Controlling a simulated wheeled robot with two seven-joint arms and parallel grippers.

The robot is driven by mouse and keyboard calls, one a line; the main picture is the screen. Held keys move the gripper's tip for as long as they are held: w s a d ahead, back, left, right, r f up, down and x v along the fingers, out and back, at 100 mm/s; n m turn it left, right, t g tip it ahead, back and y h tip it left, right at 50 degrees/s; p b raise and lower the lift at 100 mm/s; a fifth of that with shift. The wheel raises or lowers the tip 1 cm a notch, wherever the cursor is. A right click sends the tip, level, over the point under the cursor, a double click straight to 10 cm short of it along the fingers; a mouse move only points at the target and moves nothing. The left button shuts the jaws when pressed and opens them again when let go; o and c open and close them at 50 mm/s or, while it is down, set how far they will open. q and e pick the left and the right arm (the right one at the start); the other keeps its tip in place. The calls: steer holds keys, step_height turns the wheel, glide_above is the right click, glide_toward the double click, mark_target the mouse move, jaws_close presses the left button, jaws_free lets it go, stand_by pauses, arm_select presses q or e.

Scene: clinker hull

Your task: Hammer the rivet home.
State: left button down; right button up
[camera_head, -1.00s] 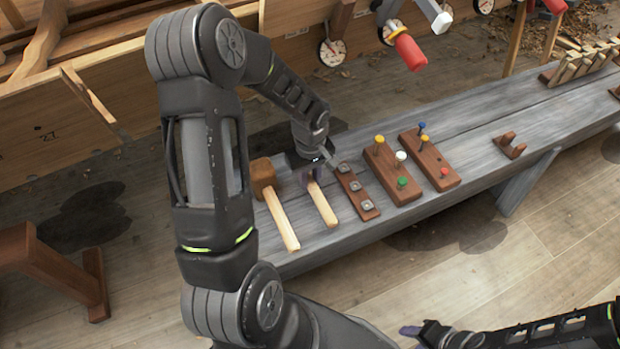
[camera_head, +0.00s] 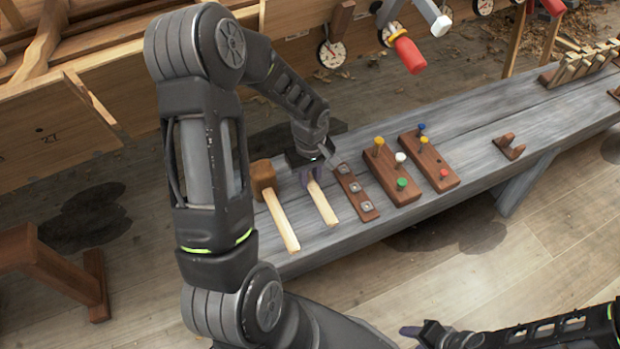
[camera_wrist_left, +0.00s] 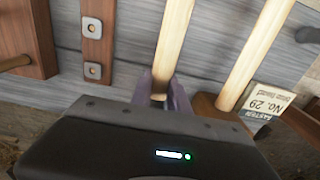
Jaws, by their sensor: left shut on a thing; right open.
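My left gripper (camera_head: 312,178) is shut on the pale wooden handle of a hammer (camera_head: 324,204) lying on the grey bench. The handle runs between the purple fingers in the left wrist view (camera_wrist_left: 174,45). A grey metal piece (camera_head: 327,156) shows beside the hand; I cannot tell whether it is the hammer's head. No rivet can be made out for sure. A mallet (camera_head: 263,179) with a brown block head lies just to the left, its handle alongside. My right gripper (camera_head: 412,331) is open and empty, low in the head view, away from the bench.
A brown strip with square metal plates (camera_head: 355,187) lies close right of the hammer. Two peg blocks (camera_head: 390,173) (camera_head: 430,160) with coloured pegs stand further right on the bench (camera_head: 480,120). The planked hull (camera_head: 120,70) with red-handled clamps (camera_head: 409,54) is behind.

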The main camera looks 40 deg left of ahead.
arm_select(q)
steer(key=shift+r, duration=0.25)
step_height(320, 180, up, 8)
steer(key=p, duration=0.5)
steer(key=shift+p, duration=0.4)
steer(key=c, duration=1.9)
jaws_free()
jaws_close()
steer(key=shift+w, duration=0.15)
